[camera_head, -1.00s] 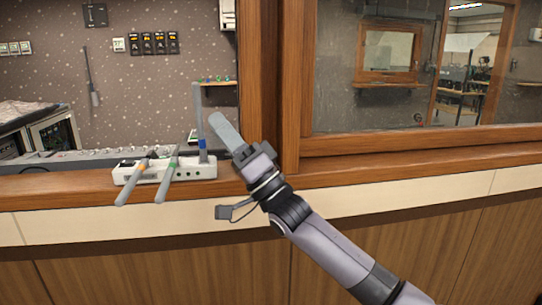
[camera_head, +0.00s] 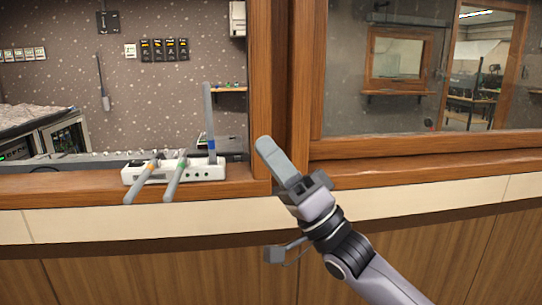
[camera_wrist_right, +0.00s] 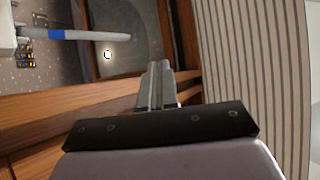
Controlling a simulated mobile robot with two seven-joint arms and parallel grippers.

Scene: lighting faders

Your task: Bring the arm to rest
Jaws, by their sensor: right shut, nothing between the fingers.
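My right gripper (camera_head: 268,147) is shut and empty, in front of the wooden post and to the right of the white fader box. In the right wrist view my right gripper (camera_wrist_right: 158,72) also shows with its fingers together. The white fader box (camera_head: 206,172) sits on the wooden ledge. Two of its levers, one with an orange band (camera_head: 140,185) and one with a green band (camera_head: 174,180), tilt toward me. A lever with a blue band (camera_head: 209,115) stands upright; it also shows in the right wrist view (camera_wrist_right: 80,35). My left gripper is not in view.
The wooden ledge (camera_head: 420,172) runs across below the window, with a pale panel front under it. A wooden post (camera_head: 262,80) stands behind my gripper. A mixing desk (camera_head: 60,160) lies behind the fader box. The space right of my arm is clear.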

